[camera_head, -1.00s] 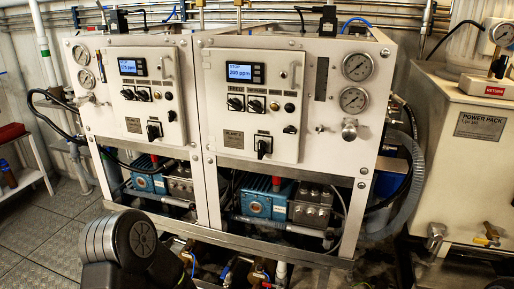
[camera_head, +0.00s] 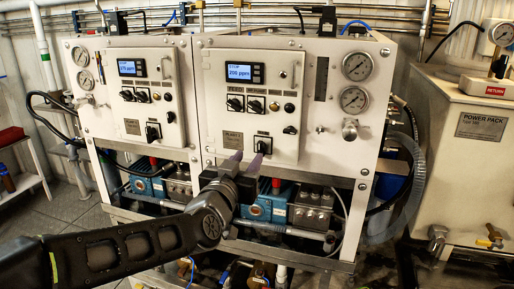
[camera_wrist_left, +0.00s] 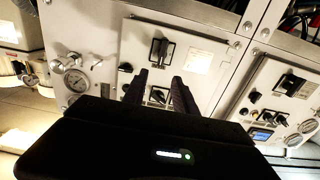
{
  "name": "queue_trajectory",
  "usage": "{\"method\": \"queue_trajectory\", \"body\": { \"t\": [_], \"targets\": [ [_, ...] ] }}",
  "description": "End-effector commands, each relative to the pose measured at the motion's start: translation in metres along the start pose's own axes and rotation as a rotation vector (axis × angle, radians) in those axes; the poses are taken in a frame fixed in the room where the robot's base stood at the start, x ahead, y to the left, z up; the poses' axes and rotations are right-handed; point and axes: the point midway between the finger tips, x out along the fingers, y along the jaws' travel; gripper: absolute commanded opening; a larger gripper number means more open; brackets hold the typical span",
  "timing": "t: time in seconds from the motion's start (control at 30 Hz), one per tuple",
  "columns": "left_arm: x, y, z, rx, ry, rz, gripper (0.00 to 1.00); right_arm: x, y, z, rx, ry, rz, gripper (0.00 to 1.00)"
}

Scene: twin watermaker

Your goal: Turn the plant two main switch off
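Two white control panels stand side by side. The left panel has a large black rotary switch (camera_head: 153,132) low on it; the right panel has a similar one (camera_head: 264,146) beside a nameplate (camera_head: 232,140) too small to read surely. My left gripper (camera_head: 243,162) is open and empty, its fingertips just below and left of the right panel's large switch. In the wrist view, where the panel appears upside down, this switch (camera_wrist_left: 160,50) lies beyond the fingertips, its handle roughly upright; contact is not visible. The left panel's switch (camera_wrist_left: 290,84) shows at the right. My right gripper is not in view.
Smaller knobs and a lit display (camera_head: 239,71) sit higher on the right panel. Pressure gauges (camera_head: 354,99) and a valve knob (camera_head: 350,129) are to its right. Blue pumps (camera_head: 265,205) and hoses fill the space below. A power pack (camera_head: 470,150) stands at far right.

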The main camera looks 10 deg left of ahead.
Motion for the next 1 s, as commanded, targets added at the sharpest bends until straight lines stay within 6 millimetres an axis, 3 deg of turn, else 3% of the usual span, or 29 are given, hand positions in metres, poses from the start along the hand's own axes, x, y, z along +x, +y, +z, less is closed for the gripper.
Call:
{"method": "queue_trajectory", "body": {
  "t": [0.23, 0.63, 1.0],
  "targets": [
    [0.015, 0.000, 0.000, -0.001, -0.002, 0.000, 0.34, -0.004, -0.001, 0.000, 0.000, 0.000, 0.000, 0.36],
    [0.071, 0.000, 0.000, -0.001, -0.003, 0.000, 0.34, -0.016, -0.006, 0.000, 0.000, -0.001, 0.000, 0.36],
    [0.078, 0.000, 0.001, 0.000, -0.002, 0.000, 0.34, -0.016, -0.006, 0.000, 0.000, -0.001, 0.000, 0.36]
  ]
}}
